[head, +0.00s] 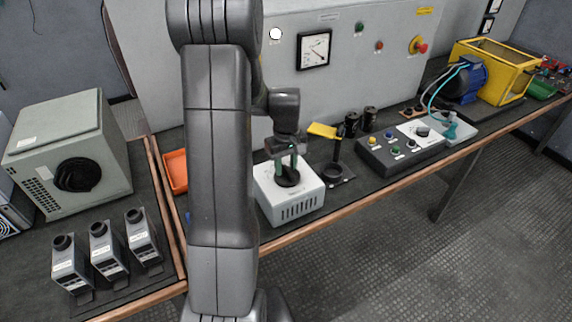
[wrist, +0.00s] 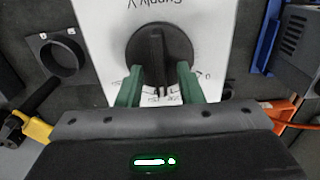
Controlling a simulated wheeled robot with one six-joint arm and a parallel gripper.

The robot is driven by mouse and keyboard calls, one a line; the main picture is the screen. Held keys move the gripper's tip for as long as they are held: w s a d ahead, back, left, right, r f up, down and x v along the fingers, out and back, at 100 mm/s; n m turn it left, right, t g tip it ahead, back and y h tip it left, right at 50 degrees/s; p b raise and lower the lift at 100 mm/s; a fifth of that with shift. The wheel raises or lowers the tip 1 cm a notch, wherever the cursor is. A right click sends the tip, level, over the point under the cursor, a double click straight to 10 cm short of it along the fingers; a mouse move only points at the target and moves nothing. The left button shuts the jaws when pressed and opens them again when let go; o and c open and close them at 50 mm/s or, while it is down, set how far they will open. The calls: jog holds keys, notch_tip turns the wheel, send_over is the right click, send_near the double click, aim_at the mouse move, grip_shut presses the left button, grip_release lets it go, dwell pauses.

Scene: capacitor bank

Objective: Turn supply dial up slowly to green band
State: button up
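The supply dial (wrist: 158,50) is a round black knob with a raised ridge on a white supply box (head: 301,203). The box's lettering "Supply V" reads upside down in the wrist view. My gripper (wrist: 159,70) has green fingers, one on each side of the ridge, with a visible gap to it. In the head view my gripper (head: 287,178) is pointed down at the dial (head: 288,181). Part of the scale shows by the dial, partly hidden by my gripper. A square white meter (head: 314,51) hangs on the grey cabinet; its needle and any green band are too small to read.
Further right is a control box with buttons (head: 400,151). An orange tray (head: 176,171) is to the left. The bench's front edge (head: 350,205) runs close before the box.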

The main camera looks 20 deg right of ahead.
grip_shut()
jog(key=shift+m, duration=0.3)
jog(key=shift+d+m+b, duration=0.15)
jog(key=shift+m+b, duration=0.25)
jog(key=shift+m, duration=2.1)
grip_release()
